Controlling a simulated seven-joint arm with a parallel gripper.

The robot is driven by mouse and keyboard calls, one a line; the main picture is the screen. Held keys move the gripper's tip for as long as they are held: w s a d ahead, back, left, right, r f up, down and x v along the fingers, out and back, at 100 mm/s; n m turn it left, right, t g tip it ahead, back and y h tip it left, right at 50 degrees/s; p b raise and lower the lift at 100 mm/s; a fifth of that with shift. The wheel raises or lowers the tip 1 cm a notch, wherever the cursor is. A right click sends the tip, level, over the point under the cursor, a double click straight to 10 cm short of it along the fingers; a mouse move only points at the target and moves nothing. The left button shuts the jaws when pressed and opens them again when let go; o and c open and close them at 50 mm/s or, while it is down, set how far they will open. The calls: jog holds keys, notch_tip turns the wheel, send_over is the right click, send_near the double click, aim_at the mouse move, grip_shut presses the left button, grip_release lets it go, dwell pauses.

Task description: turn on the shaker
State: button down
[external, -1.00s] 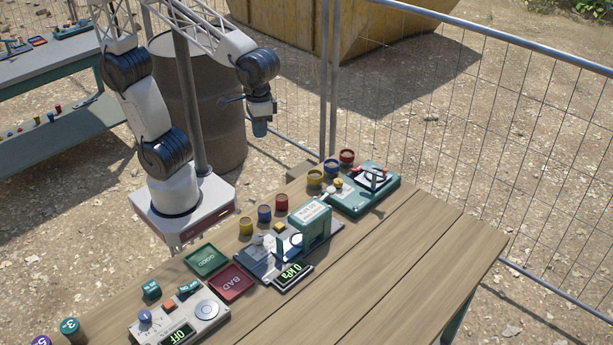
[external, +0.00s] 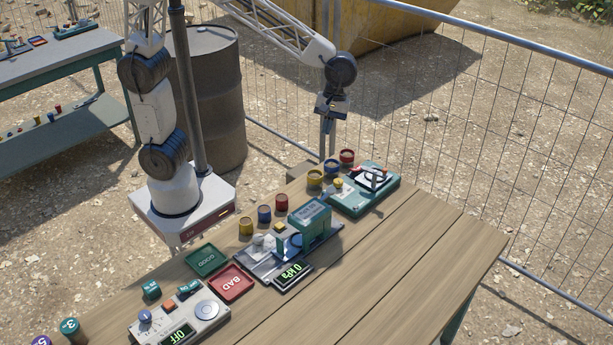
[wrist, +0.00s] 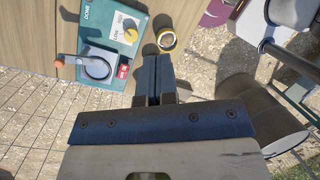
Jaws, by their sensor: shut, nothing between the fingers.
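The teal machine (external: 363,192), apparently the shaker, stands at the far end of the wooden table. My gripper (wrist: 157,70) is shut and empty, fingers together. It hangs above and behind the machine's end of the table, apart from it, and also shows in the external view (external: 326,124).
A yellow-rimmed cup (wrist: 167,40) stands beside the machine, near my fingertips in the wrist view. Blue (external: 332,168) and red (external: 347,157) cups stand nearby. A press (external: 308,218), a device reading OFF (external: 180,333) and two trays stand along the table. The table's front strip is clear.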

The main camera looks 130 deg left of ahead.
aim_at(354, 169)
jog(key=a+f+n+h, duration=0.1)
jog(key=a+f+n, duration=0.2)
jog(key=a, duration=0.6)
jog(key=w+a+f+n+h, duration=0.1)
jog(key=a+f+n, duration=0.3)
jog(key=a+n, duration=0.3)
jog(key=a, duration=0.3)
jog(key=shift+w+a+n, duration=0.3)
jog(key=shift+n, duration=0.1)
jog(key=shift+f, duration=0.15)
jog(key=x, duration=1.4)
jog(key=shift+w+d, duration=0.15)
jog(key=shift+w, duration=0.1)
jog(key=shift+d, duration=0.1)
jog(key=shift+d+f+y, duration=0.15)
jog(key=shift+d+y, duration=0.05)
jog(key=shift+y, duration=0.2)
jog(key=shift+a, duration=0.35)
